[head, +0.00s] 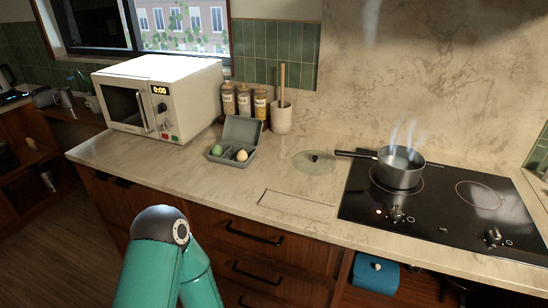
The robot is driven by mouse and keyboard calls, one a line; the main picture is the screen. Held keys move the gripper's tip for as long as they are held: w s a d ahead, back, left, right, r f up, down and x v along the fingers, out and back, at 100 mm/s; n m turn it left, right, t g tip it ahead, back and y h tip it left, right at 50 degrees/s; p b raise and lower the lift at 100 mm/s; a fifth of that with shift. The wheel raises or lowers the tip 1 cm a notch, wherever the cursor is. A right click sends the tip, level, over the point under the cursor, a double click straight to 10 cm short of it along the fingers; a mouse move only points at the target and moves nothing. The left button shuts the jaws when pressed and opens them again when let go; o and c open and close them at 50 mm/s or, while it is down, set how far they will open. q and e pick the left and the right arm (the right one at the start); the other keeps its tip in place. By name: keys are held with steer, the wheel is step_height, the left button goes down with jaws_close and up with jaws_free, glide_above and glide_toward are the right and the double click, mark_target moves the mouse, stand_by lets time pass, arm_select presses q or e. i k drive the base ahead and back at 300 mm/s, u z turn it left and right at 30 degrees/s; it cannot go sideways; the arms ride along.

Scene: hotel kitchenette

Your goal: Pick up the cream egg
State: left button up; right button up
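The cream egg (241,155) sits in the right part of a small open grey egg carton (233,164) on the counter, to the right of the microwave. A green egg (217,150) sits in the left part of the same carton. The carton's lid stands raised behind the eggs. A teal link of my arm shows at the bottom, in front of the counter and well away from the carton. Neither of my grippers is in view.
A microwave (155,97) stands left of the carton; several jars (245,100) and a utensil cup (281,117) stand behind. A glass lid (315,162) lies to the right. A steaming pot (399,169) stands on the cooktop (450,222). The counter in front is mostly clear.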

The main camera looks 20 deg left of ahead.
mark_target(242, 156)
steer(key=u, duration=0.7)
steer(key=i, duration=0.15)
steer(key=z, duration=2.35)
steer(key=k, duration=1.65)
steer(key=u, duration=1.15)
steer(key=i, duration=1.05)
steer(key=u, duration=0.05)
